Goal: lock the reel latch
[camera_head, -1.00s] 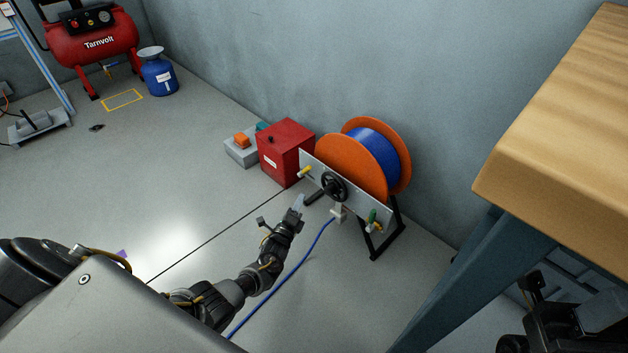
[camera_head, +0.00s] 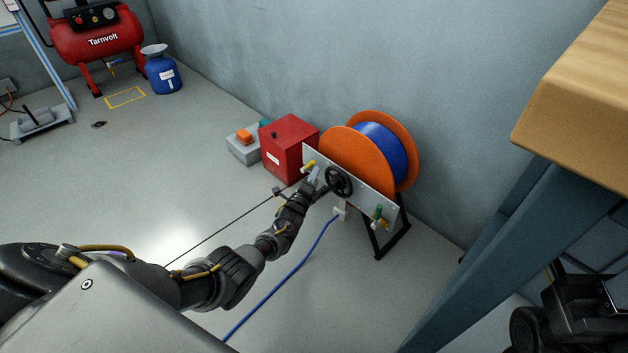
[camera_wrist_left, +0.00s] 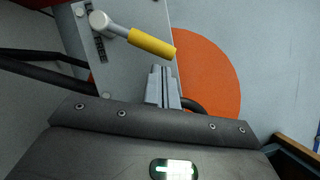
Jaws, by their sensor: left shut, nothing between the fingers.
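The reel (camera_head: 357,158) has orange flanges and a blue wound hose on a dark stand. Its grey front plate (camera_head: 350,182) carries a black handwheel (camera_head: 339,182). The latch, a short lever with a yellow grip (camera_head: 308,166), sits at the plate's left end. In the left wrist view the yellow grip (camera_wrist_left: 152,43) slants down to the right from a grey pivot, beside partly hidden lettering that includes "FREE". My left gripper (camera_head: 314,175) is shut and empty. Its fingertips (camera_wrist_left: 162,72) are just below the grip's free end; I cannot tell whether they touch.
A red box (camera_head: 289,150) stands left of the reel, near a grey box with an orange top (camera_head: 243,142). A green-handled valve (camera_head: 380,215) is at the plate's right end. A blue hose (camera_head: 290,273) runs along the floor. A wooden-topped table (camera_head: 585,110) stands at right.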

